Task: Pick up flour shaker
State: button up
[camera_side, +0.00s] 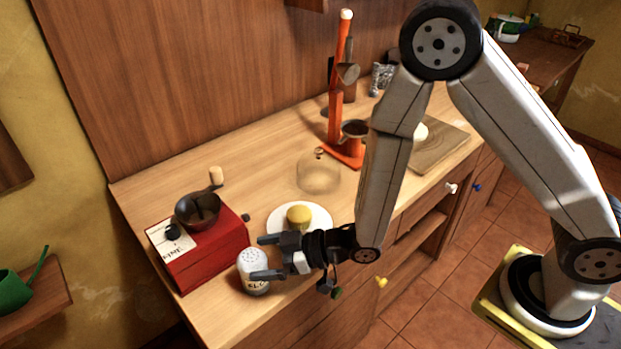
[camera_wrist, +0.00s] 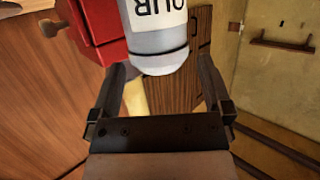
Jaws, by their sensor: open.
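The flour shaker (camera_side: 254,272) is a white and grey cylinder with a dotted top and dark lettering. It stands upright near the front edge of the counter, in front of the red box.
A red appliance with a dark pan (camera_side: 200,253) stands behind the shaker to the left. A white plate (camera_side: 322,215) with a yellow round item (camera_side: 299,216) is close behind my gripper. A glass dome (camera_side: 318,176) and an orange stand (camera_side: 340,100) are farther back.

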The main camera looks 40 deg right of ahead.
jog(key=shift+x, duration=1.45)
jog(key=c, duration=1.2)
jog(key=shift+o, duration=0.2)
jog(key=shift+r, duration=0.2)
jog(key=shift+r, duration=4.8)
jog(key=shift+d, duration=0.1)
